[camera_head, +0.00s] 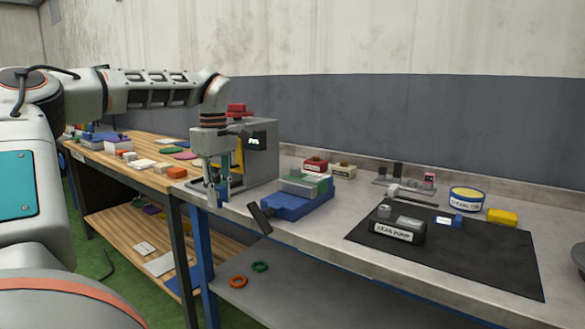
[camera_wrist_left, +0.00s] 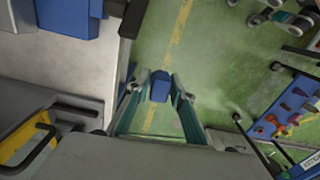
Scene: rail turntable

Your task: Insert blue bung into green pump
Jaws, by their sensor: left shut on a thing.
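My left gripper (camera_head: 217,197) points down at the near left edge of the metal bench, left of the blue vise. In the left wrist view, its fingers (camera_wrist_left: 161,92) are shut on the blue bung (camera_wrist_left: 160,84), with green floor behind it. In the head view the bung is too small to make out clearly. A dark pump-like block (camera_head: 398,230) lies on the black mat; its white label seems to end in "PUMP". It does not look green. My right gripper is not in view.
The blue vise (camera_head: 298,204) holds a grey and green block (camera_head: 306,184). A grey machine (camera_head: 258,155) stands behind my left gripper. The black mat (camera_head: 480,262) has clear room at the front right.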

